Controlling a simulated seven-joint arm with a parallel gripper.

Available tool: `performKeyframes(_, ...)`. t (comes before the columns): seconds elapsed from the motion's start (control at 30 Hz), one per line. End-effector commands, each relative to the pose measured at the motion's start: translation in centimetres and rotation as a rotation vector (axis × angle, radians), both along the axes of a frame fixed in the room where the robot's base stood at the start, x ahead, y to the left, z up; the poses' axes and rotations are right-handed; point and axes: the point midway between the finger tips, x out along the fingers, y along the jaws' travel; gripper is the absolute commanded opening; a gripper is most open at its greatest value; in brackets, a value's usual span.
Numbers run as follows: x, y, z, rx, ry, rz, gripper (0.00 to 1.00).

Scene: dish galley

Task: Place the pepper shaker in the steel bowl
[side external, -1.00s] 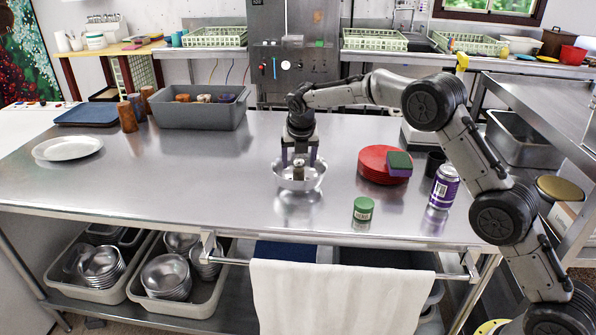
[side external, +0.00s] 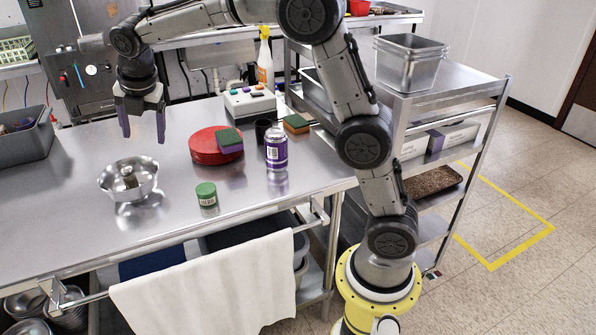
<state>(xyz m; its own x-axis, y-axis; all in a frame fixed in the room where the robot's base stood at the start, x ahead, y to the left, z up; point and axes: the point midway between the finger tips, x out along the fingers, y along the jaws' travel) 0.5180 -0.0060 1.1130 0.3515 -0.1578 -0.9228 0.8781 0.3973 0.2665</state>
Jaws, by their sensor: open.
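The steel bowl (side external: 143,190) sits on the steel table, left of the green-lidded jar. The pepper shaker (side external: 129,178), small with a shiny metal top, is inside the bowl and looks tilted there. My gripper (side external: 145,138) hangs above and slightly behind the bowl, fingers pointing down. It is open and empty, apart from the shaker.
A green jar (side external: 207,196), a purple can (side external: 276,151), and a red plate stack (side external: 207,147) with a sponge (side external: 229,140) stand right of the bowl. A grey bin (side external: 26,136) is at the left. A white towel (side external: 215,283) hangs at the table's front.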

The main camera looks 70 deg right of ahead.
Motion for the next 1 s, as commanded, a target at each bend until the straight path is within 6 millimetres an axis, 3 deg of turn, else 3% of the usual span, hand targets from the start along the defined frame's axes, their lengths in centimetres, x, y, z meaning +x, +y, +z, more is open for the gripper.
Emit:
performKeyframes(0.03,-2.5,-0.2,1.4,0.053,-0.028,-0.105,0.77)
performKeyframes(0.1,-5.7,-0.3,2.6,0.129,-0.062,-0.259,0.77)
performKeyframes(0.27,-13.2,-0.3,4.2,0.31,-0.131,-0.61,0.77)
performKeyframes(0.47,-22.5,-0.2,3.7,0.541,-0.196,-1.049,0.77)
performKeyframes(0.6,-28.4,0.1,1.9,0.7,-0.224,-1.347,0.77)
performKeyframes(0.8,-33.8,0.5,-1.0,0.863,-0.239,-1.653,0.77)
performKeyframes(1.0,-35.4,0.6,-2.2,0.917,-0.24,-1.763,0.77)
